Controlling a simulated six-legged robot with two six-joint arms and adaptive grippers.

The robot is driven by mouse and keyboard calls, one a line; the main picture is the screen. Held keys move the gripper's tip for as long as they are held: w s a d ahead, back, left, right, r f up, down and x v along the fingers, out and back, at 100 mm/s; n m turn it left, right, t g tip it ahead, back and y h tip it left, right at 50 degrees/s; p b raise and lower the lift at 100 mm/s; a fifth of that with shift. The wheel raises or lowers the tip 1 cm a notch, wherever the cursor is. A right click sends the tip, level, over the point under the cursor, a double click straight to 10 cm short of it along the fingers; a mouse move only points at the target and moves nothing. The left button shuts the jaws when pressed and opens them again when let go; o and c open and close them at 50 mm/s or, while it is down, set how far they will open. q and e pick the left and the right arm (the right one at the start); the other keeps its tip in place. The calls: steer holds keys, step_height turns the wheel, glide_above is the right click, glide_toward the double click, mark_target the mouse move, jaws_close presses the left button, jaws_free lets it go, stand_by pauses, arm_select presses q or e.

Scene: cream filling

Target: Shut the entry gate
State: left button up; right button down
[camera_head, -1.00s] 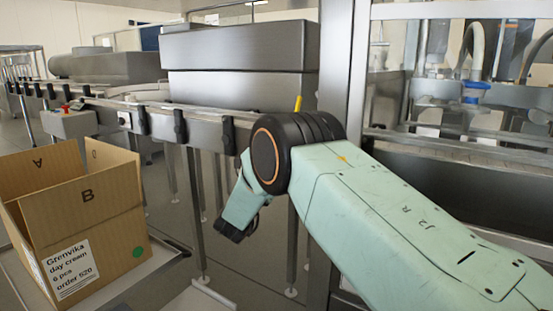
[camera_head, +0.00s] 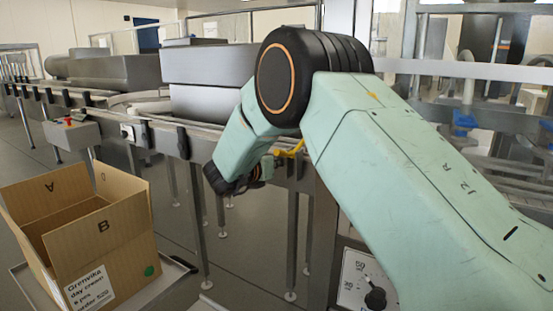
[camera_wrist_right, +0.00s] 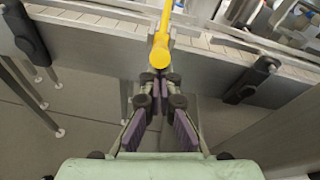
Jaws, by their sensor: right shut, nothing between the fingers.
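A yellow bar (camera_wrist_right: 164,28) with a rounded knob-like end reaches over the conveyor edge in the right wrist view; I take it to be the entry gate. A yellow piece (camera_head: 292,150) of it shows behind my arm in the head view, the rest hidden. My right gripper (camera_wrist_right: 160,84) is shut and empty, its fingertips just below the yellow end in the picture. I cannot tell whether they touch it. In the head view the right gripper (camera_head: 262,170) is partly hidden by its wrist, beside the conveyor. My left gripper is out of view.
The conveyor (camera_wrist_right: 95,32) has dark clamps (camera_wrist_right: 251,80) along its side. A steel post (camera_head: 343,215) and a control panel with a dial (camera_head: 374,298) stand right of the gripper. An open cardboard box (camera_head: 120,240) is at the left.

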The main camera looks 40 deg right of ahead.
steer(key=r+y+p, duration=0.1)
steer(key=r+g+y+p, duration=0.1)
steer(key=shift+d+r+y+p, duration=0.25)
steer(key=shift+r+y+p, duration=0.05)
steer(key=shift+r+p, duration=0.05)
steer(key=shift+w+d+r+p, duration=0.15)
steer(key=shift+r+p, duration=0.1)
steer(key=shift+p, duration=0.1)
steer(key=shift+w+r, duration=0.1)
steer(key=shift+r, duration=0.2)
steer(key=shift+f, duration=0.15)
